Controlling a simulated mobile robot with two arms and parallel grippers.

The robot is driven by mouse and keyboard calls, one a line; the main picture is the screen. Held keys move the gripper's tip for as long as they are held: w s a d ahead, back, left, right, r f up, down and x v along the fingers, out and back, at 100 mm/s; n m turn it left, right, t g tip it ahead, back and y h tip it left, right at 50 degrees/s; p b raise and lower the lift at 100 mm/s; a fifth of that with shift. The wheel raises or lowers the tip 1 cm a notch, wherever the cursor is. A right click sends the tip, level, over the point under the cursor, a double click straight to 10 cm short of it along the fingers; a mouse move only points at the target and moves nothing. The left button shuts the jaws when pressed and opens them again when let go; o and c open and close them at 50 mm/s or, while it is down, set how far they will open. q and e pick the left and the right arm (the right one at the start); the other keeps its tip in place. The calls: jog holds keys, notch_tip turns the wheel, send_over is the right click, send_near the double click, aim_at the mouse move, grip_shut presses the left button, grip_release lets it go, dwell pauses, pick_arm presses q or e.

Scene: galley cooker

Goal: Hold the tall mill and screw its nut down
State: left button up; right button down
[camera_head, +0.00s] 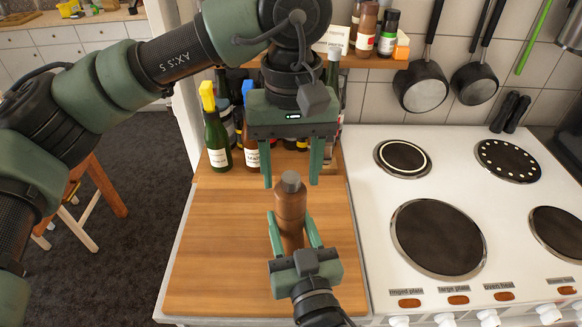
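The tall mill (291,212) is a brown, bottle-shaped body standing upright on the wooden worktop, with a grey nut (291,181) at its top. My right gripper (293,232) reaches in from the front, with one finger against each side of the mill's lower body. My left gripper (291,185) points down from above and is open. Its two fingers show to the left and right of the nut, with gaps on both sides. I cannot tell whether they are level with the nut or behind it. The mill's base is partly hidden by my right gripper.
Several bottles, including a green one (217,142), stand at the back of the wooden worktop (220,245). The white cooker (370,215) with its hot plates is to the right. Pans (421,87) hang behind it. The worktop's left part is clear.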

aim_at(292, 175)
pick_arm(q)
jog(key=shift+r, duration=0.1)
pick_arm(e)
jog(key=shift+f, duration=0.1)
pick_arm(q)
notch_tip(292, 175, up, 12)
dwell(0.4)
jog(key=shift+w, duration=0.1)
jog(key=w+d+r, duration=0.3)
jog(key=w+d, duration=0.4)
jog(key=shift+d+r, duration=0.15)
jog(key=shift+r, duration=0.25)
dwell(0.6)
pick_arm(e)
jog(key=c, duration=0.7)
grip_release()
jog(key=shift+o, duration=0.2)
